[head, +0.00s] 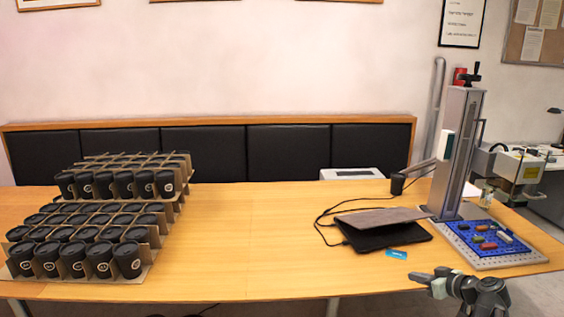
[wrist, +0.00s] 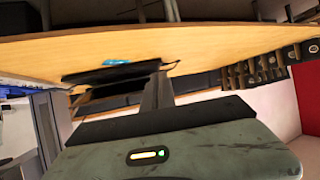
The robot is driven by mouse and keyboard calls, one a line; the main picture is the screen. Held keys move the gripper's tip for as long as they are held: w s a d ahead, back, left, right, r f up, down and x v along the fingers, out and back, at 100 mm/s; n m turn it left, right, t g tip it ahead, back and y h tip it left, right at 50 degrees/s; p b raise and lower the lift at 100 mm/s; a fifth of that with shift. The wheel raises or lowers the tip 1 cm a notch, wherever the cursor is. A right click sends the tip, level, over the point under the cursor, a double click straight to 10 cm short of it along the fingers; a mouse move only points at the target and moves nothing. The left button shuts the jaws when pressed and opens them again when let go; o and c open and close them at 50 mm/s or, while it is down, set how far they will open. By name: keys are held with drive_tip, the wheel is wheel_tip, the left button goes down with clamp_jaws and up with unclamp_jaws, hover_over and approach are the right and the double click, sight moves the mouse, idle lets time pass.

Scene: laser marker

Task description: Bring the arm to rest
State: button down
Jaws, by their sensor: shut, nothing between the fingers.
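My arm is low at the bottom right of the head view, in front of the table's front edge. My gripper (head: 416,277) points left there, with its fingers together and nothing visible between them. In the wrist view my gripper (wrist: 157,88) shows as narrow dark fingers beyond the grey-green wrist body, also closed and empty. The wrist picture is turned over, with the table (wrist: 215,42) across its upper part. The gripper appears clear of the table and touches nothing that I can see.
The laser marker (head: 459,155) stands at the table's right, with a blue tray (head: 462,241) of small coloured pieces at its foot. A black flat device (head: 392,238) and a blue card (head: 405,254) lie nearby. Black cups (head: 100,262) fill racks at left. The middle tabletop is clear.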

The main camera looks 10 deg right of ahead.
drive_tip(key=w+a+f+n+g+y, duration=0.1)
drive_tip(key=w+a+f+n+g, duration=0.1)
drive_tip(key=a, duration=0.7)
drive_tip(key=w+a+f+n+g+y, duration=0.1)
drive_tip(key=w+a, duration=0.1)
drive_tip(key=a, duration=0.7)
drive_tip(key=w+a+f+n+g+y, duration=0.1)
drive_tip(key=w+a+f+n+g, duration=0.1)
drive_tip(key=a, duration=0.8)
drive_tip(key=s+a+f+g+h, duration=0.1)
drive_tip(key=s+a+f+g, duration=0.2)
drive_tip(key=a, duration=0.4)
drive_tip(key=s+a+f+g+h, duration=0.2)
drive_tip(key=s+a+f, duration=0.15)
drive_tip(key=a, duration=0.25)
drive_tip(key=s+d+m+g+h, duration=0.2)
drive_tip(key=s+d+m+h, duration=0.2)
drive_tip(key=s+d+m, duration=0.3)
wheel_tip(320, 180, up, 12)
drive_tip(key=w+m+p, duration=0.1)
drive_tip(key=p, duration=1.2)
drive_tip(key=shift+a+r, duration=0.2)
drive_tip(key=shift+a, duration=0.25)
drive_tip(key=c, duration=1.6)
unclamp_jaws()
drive_tip(key=shift+w+f, duration=0.1)
drive_tip(key=shift+f, duration=0.1)
drive_tip(key=shift+w, duration=0.1)
